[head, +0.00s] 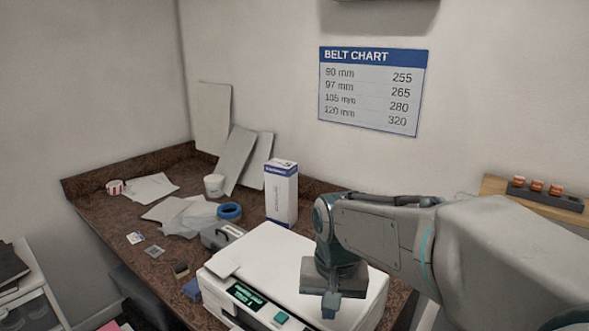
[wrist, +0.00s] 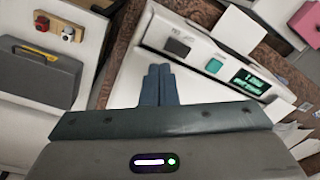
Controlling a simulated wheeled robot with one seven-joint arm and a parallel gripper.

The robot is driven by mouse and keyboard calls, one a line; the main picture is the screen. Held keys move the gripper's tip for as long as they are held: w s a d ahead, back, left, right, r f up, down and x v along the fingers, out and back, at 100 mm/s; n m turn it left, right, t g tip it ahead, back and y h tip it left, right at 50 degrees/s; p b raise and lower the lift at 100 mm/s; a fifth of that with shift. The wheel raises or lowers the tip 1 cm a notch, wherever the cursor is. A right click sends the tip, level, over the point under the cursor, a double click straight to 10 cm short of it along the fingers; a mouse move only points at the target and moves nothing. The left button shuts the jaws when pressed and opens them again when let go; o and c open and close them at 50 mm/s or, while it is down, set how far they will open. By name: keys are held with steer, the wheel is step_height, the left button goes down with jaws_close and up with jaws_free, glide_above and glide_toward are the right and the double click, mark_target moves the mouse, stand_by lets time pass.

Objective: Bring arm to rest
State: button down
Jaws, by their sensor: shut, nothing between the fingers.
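My gripper (head: 331,304) hangs at the end of my arm, fingers pointing down, over the right part of a white machine (head: 268,255). The wrist view shows the two blue-grey fingers of my gripper (wrist: 158,84) pressed together with nothing between them. The white machine (wrist: 130,88) lies beyond them, its panel holding a dark button, a teal button (wrist: 214,66) and a lit green display (wrist: 251,80). In the head view the display (head: 246,294) sits on the machine's front. I cannot tell whether the fingertips touch the machine.
A white and blue box (head: 281,195) stands behind the machine. A blue tape roll (head: 229,211), a white cup (head: 214,185) and loose sheets lie on the brown counter (head: 105,205). A wooden shelf (head: 493,186) with small orange-topped items is at the right. The wall shows a belt chart (head: 372,90).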

steer(key=s+d+n+t, duration=0.1)
steer(key=s+d+t, duration=0.1)
steer(key=s+d, duration=0.6)
steer(key=shift+s+d+f+t, duration=0.2)
steer(key=shift+s+f+t, duration=0.15)
steer(key=shift+s, duration=0.75)
steer(key=shift+w+a+n, duration=0.1)
steer(key=shift+n, duration=0.2)
